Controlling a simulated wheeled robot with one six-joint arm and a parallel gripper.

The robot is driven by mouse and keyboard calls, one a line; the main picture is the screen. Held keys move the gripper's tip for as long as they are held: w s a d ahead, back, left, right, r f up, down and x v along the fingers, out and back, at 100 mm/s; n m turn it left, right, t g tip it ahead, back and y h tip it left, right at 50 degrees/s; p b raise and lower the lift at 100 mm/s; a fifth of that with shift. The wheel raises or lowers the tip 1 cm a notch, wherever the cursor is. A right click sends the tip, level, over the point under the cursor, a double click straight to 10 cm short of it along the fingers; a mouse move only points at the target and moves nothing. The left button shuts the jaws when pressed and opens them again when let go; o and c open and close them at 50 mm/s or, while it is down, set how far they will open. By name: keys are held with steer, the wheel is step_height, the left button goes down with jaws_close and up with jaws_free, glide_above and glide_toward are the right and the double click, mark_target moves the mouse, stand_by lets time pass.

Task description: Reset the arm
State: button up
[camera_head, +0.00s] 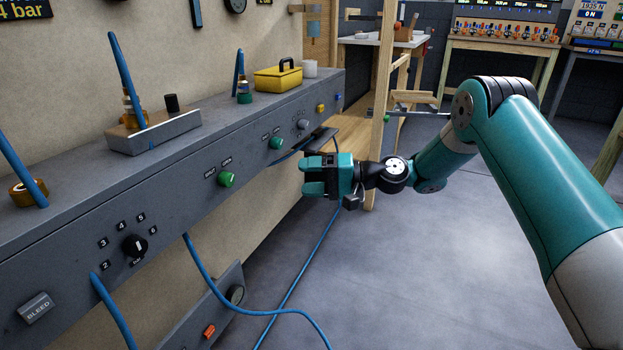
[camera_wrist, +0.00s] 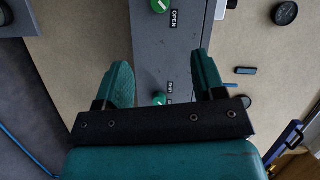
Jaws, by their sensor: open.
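My gripper (camera_head: 312,176) is at the end of my teal arm, in front of the grey control panel (camera_head: 75,232). In the wrist view my gripper (camera_wrist: 162,80) shows two teal fingers spread apart with nothing between the tips. The panel front (camera_wrist: 160,55) lies beyond the fingers, with one green knob (camera_wrist: 159,98) seen between them and another green knob (camera_wrist: 159,6) further up, marked OPEN. In the head view the two green knobs (camera_head: 226,179) are left of my gripper. Whether the gripper touches the panel cannot be told, but it appears apart from it.
A yellow box (camera_head: 278,79) and a grey block holder (camera_head: 153,133) sit on the panel's top ledge. Blue hoses (camera_head: 205,275) hang down to the floor. A wooden post (camera_head: 383,95) stands behind my wrist. The grey floor (camera_head: 420,270) below my arm is clear.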

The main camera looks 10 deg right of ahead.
steer(key=shift+r, duration=0.1)
steer(key=s+a+r+n+g+h, duration=0.2)
steer(key=s+a+r+n+h, duration=0.15)
steer(key=s, duration=0.45)
steer(key=s+a+r+n+g+h, duration=0.2)
steer(key=s+a+r+h, duration=0.1)
steer(key=s+r, duration=0.3)
steer(key=s+d+n+h, duration=0.1)
steer(key=s+d+h, duration=0.25)
steer(key=s, duration=0.75)
steer(key=s+d+n+h, duration=0.2)
steer(key=s+d, duration=0.2)
steer(key=s, duration=0.8)
step_height(320, 180, up, 30)
steer(key=p, duration=3)
steer(key=shift+w+g, duration=0.25)
steer(key=shift+g, duration=0.15)
